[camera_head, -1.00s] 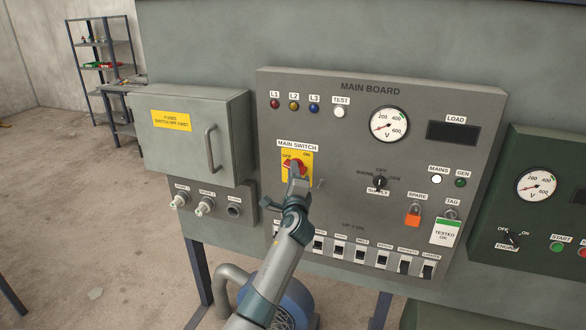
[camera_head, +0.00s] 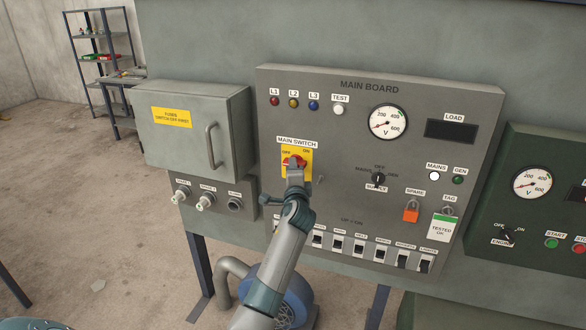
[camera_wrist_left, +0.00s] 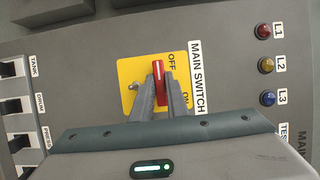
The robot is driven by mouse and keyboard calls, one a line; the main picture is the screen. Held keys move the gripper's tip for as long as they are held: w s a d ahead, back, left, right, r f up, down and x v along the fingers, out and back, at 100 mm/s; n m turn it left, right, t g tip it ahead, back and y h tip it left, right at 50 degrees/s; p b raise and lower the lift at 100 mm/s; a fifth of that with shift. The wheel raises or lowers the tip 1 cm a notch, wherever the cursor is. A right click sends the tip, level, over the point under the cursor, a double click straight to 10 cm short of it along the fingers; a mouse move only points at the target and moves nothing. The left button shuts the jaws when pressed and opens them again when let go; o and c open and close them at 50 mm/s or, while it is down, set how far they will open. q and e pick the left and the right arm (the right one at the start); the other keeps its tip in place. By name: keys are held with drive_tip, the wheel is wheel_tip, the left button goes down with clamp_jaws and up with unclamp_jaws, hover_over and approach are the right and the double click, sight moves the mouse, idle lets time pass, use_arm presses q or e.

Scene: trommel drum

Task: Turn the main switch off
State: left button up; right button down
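The main switch is a red handle (camera_head: 293,161) on a yellow plate (camera_head: 306,172) marked OFF and ON, on the grey main board. My left gripper (camera_head: 295,174) is at the plate and partly covers the handle in the head view. In the left wrist view, the red handle (camera_wrist_left: 159,82) stands between the two fingers of my left gripper (camera_wrist_left: 162,92), which flank it closely and look shut on it. There the handle lies crosswise to the board's upright direction, with OFF near its upper end. The MAIN SWITCH label (camera_wrist_left: 197,78) is clear. My right gripper is not in view.
A row of small breakers (camera_head: 361,249) lies below the switch. A padlock (camera_head: 411,211) and a tag (camera_head: 443,228) hang at right. A grey fuse box (camera_head: 190,130) with a handle juts out at left. Indicator lamps sit above the switch.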

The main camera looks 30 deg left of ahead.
use_arm(q)
drive_tip(key=o, duration=0.4)
drive_tip(key=shift+s, duration=0.1)
drive_tip(key=b+v, duration=0.4)
drive_tip(key=v, duration=1.3)
drive_tip(key=shift+d, duration=0.1)
